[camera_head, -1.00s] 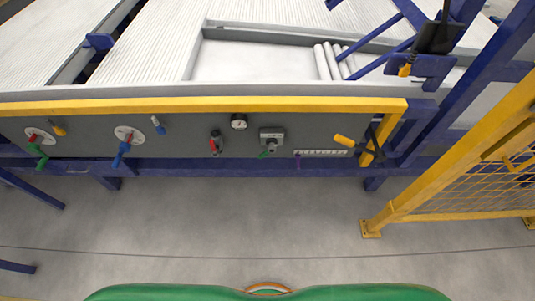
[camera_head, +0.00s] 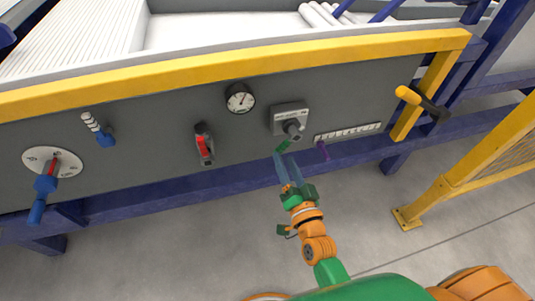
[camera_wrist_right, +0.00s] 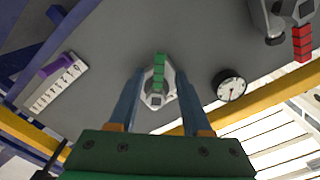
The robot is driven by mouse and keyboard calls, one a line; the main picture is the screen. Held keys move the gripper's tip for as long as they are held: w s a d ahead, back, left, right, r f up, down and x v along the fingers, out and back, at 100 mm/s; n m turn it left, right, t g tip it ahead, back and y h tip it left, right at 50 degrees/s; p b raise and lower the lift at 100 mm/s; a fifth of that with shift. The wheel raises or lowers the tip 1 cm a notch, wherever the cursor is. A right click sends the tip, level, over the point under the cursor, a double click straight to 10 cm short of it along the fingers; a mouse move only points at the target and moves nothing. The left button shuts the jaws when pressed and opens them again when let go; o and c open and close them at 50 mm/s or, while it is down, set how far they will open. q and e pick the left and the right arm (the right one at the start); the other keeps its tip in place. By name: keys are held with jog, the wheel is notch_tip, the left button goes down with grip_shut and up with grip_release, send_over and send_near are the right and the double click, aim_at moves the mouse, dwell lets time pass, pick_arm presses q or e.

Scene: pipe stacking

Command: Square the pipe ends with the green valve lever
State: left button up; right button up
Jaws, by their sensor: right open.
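The green valve lever (camera_head: 283,146) sticks out down and left from a grey valve (camera_head: 290,119) on the dark panel. In the right wrist view the green lever (camera_wrist_right: 159,68) appears between the two blue fingers, with the valve body behind it. My right gripper (camera_head: 286,158) is open, its fingertips just below the lever in the head view. I cannot tell whether the fingers touch the lever. My left gripper is not in view. The pipes (camera_head: 325,14) lie at the top of the head view, and their ends are partly cut off.
A round gauge (camera_head: 240,98) and a red-handled switch (camera_head: 204,145) sit left of the valve. A scale with a purple pointer (camera_head: 323,151) and a yellow-handled lever (camera_head: 409,95) are to its right. A yellow rail (camera_head: 200,67) runs above. Floor below is clear.

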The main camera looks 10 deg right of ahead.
aim_at(282, 151)
jog(key=w+b, duration=0.1)
jog(key=w, duration=0.4)
grip_shut()
dwell(1.3)
